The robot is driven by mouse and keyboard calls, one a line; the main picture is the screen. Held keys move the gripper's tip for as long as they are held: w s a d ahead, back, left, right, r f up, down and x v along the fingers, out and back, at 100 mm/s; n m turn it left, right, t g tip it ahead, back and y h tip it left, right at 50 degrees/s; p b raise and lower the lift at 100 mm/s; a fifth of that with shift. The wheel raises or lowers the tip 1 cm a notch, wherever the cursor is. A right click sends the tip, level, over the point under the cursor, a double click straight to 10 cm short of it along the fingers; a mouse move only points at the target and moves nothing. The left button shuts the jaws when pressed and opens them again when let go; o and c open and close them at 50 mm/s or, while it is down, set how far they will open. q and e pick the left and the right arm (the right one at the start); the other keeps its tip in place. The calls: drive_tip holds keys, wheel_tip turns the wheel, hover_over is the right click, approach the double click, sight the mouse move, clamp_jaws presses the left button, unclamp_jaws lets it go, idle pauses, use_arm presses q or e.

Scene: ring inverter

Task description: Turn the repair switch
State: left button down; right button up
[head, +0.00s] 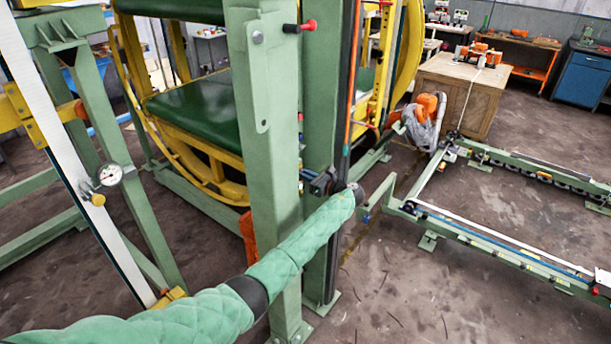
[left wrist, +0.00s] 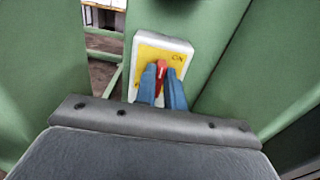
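The repair switch is a red knob (left wrist: 162,68) on a yellow plate with a white housing (left wrist: 172,46), marked ON at its right. It is fixed among green posts. In the left wrist view, the blue fingers of my left gripper (left wrist: 164,80) stand on either side of the red knob, close against it with little gap. The knob stands nearly upright, leaning slightly. In the head view, my left gripper (head: 323,183) is at the green post, mostly hidden by my green-sleeved arm, and the switch cannot be made out. My right gripper is not in view.
Green posts (head: 267,150) stand close around my left arm. A yellow ring frame (head: 180,150) with a green bed is behind at left. A low green rail track (head: 500,245) lies at right. Bare floor (head: 390,300) is at front right.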

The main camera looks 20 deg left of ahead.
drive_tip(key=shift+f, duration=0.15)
